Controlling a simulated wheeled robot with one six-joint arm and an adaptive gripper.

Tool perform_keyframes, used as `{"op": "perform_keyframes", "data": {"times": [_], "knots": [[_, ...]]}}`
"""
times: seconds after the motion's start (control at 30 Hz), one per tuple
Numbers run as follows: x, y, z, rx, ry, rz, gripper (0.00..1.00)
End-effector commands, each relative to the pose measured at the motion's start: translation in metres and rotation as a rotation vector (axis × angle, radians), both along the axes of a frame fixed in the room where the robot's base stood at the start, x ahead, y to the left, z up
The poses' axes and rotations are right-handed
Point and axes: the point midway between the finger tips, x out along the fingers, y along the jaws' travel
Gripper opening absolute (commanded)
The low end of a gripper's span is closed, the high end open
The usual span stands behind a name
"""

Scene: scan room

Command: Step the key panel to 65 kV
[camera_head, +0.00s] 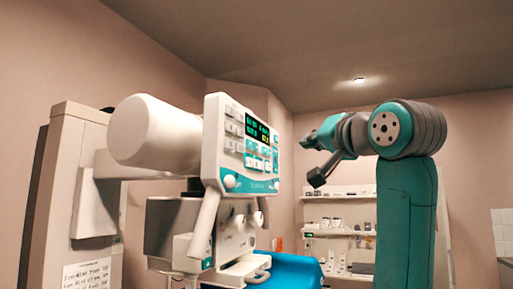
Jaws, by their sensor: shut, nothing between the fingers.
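The key panel (240,147) is a white and teal control face on the imaging unit, left of centre and turned to the right. Its dark display (258,129) shows green characters too small to read. Rows of pale and teal keys (256,149) lie below and beside the display. I cannot read the key labels or the kV value. My gripper (307,142) is shut and empty, to the right of the panel at about the height of its keys. A gap shows between them in the picture; the true distance is hard to tell.
A white cylindrical housing (155,131) joins the panel's left side. Angled handles (205,226) and knobs hang below it. A blue-covered surface (297,270) lies under the unit. Shelves (340,212) with small items stand against the back wall. Open air lies between panel and arm.

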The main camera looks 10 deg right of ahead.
Motion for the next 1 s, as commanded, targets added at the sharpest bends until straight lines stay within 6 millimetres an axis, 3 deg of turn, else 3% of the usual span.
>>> {"op": "perform_keyframes", "data": {"times": [0.23, 0.7, 1.0], "knots": [[0.009, 0.012, 0.0, 0.002, 0.001, 0.002, 0.0], [0.042, 0.058, 0.0, 0.001, 0.0, 0.003, 0.0], [0.051, 0.071, 0.0, 0.0, 0.0, 0.001, 0.0]]}}
